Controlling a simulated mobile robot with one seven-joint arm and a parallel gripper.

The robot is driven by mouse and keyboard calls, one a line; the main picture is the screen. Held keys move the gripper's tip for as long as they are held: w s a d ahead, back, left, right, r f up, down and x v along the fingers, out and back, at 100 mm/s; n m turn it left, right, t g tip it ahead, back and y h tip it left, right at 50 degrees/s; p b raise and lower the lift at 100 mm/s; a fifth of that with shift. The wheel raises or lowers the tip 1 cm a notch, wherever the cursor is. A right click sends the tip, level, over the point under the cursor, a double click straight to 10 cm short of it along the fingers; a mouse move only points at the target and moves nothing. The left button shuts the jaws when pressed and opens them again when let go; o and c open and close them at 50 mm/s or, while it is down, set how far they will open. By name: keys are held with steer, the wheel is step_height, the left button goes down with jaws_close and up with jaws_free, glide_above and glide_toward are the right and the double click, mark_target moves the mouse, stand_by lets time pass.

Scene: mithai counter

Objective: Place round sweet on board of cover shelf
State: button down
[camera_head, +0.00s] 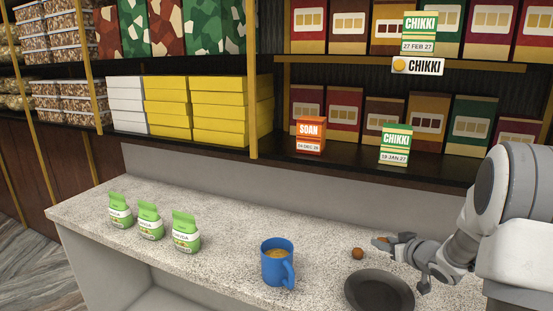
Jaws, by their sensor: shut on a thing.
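My gripper (386,243) is at the right, low over the counter, reaching left. It is shut on a small brown thing (380,239), mostly hidden by the fingers; its full shape cannot be told. A round brown sweet (357,253) sits on the speckled counter (225,275), just left of the fingertips and apart from them. The dark shelf board (340,163) behind the counter holds an orange SOAN box (310,134) and a green-and-white CHIKKI box (395,145), with bare board between them.
A dark round plate (379,291) lies below my gripper. A blue mug (277,262) stands left of it, handle to the right. Several green pouches (186,232) stand at left. A CHIKKI sign (417,67) and another CHIKKI box (419,35) are above. Yellow boxes (217,112) stack at left.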

steer(key=shift+m+h, duration=0.4)
steer(key=a+f, duration=0.1)
steer(key=a, duration=0.2)
steer(key=s+a+f, duration=0.1)
steer(key=a, duration=0.3)
steer(key=s+a+f, duration=0.1)
steer(key=a, duration=0.3)
steer(key=shift+f+p, duration=0.2)
steer(key=shift+p, duration=0.15)
steer(key=shift+m+h, duration=0.6)
steer(key=shift+h, duration=0.2)
steer(key=s+a+f, duration=0.2)
steer(key=s+a, duration=0.1)
steer(key=s+a+f, duration=0.1)
steer(key=s, duration=0.1)
steer(key=shift+s+a+f+p, duration=0.25)
steer(key=shift+f+p, duration=0.05)
steer(key=shift+p, duration=0.05)
steer(key=shift+s+a+f, duration=0.15)
steer(key=shift+s, duration=0.2)
steer(key=shift+s+a, duration=0.1)
